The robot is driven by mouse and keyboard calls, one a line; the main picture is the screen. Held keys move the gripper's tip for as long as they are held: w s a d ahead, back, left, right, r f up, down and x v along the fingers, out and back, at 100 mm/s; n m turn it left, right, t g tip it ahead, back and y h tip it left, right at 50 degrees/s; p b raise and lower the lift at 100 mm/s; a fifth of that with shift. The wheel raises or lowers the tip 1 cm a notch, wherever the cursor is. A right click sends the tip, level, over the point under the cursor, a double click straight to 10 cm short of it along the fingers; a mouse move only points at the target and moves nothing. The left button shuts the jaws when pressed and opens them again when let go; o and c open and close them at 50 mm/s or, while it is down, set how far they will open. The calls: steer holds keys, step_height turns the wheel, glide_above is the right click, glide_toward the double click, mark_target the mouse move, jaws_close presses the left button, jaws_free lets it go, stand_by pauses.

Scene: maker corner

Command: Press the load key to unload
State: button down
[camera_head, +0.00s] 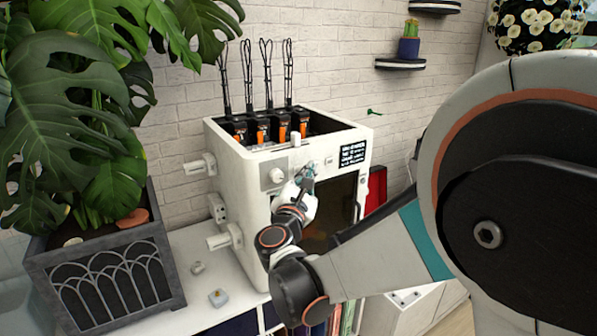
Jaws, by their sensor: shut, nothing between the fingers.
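A white box-shaped machine (240,190) stands on the white cabinet top. Its front has a round knob (274,176) at left, a small dark display with white text (353,155) at upper right, and a small button (328,160) left of the display. A dark window lies below them. I cannot read which control is the load key. My gripper (306,171) is shut and empty, in front of the upper panel between the knob and the button. It hides that part of the panel; I cannot tell if it touches it.
A large leafy plant in a grey planter (105,275) stands at left. Two small parts, one nearer (218,297) and one farther (197,268), lie on the cabinet top. Spool-like pegs (201,165) stick out of the machine's left side. A wall shelf (400,64) holds a cactus.

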steer(key=shift+s+d, duration=0.1)
steer(key=shift+s, duration=0.05)
steer(key=s+d, duration=0.1)
steer(key=s, duration=0.1)
steer(key=s+d, duration=0.1)
steer(key=s, duration=0.1)
steer(key=shift+d, duration=0.4)
stand_by(0.7)
